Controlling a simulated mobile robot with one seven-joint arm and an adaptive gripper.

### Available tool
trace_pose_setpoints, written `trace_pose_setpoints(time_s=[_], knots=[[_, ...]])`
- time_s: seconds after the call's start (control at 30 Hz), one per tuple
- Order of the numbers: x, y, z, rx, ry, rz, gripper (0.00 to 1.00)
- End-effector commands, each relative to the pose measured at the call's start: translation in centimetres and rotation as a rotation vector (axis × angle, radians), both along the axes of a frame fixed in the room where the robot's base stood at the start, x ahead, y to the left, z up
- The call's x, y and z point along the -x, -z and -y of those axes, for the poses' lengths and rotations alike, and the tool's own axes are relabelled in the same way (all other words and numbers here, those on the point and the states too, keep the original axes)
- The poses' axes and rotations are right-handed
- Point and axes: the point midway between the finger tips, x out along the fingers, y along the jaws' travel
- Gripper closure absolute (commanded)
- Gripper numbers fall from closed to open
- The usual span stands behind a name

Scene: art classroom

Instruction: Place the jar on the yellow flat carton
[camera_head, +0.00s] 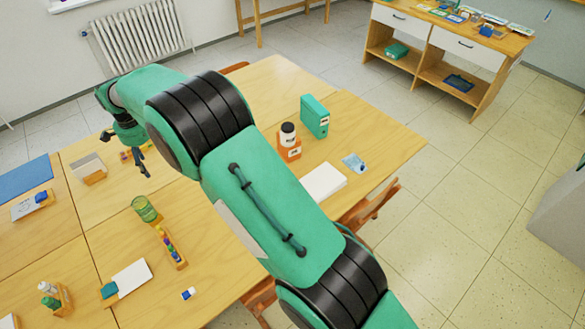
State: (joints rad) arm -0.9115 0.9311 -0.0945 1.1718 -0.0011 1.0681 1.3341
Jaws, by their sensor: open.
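A white jar with a dark lid (288,134) stands upright in or on a small orange holder (290,153), right of my arm. A green see-through jar or cup (145,208) is on the tables at left; I cannot tell which of the two is the task's jar. I cannot clearly make out a yellow flat carton; my arm hides part of the table. My gripper (139,160) is open and points down at the left, above and behind the green cup and apart from it. I see nothing held in it.
A tan box (89,169), a row of coloured pieces (171,248) and a bottle holder (56,298) are at left. Bare tabletop lies between them.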

Motion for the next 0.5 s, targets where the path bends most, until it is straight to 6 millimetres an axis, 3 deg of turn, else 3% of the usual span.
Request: trace_pose_setpoints(time_s=[0.03,0.2,0.5], knots=[[-1.0,-1.9,1.7,-0.006,-0.002,0.007,0.32],[-3.4,-7.1,7.1,-0.022,-0.027,0.03,0.32],[-5.7,-15.3,17.4,-0.042,-0.074,0.076,0.32]])
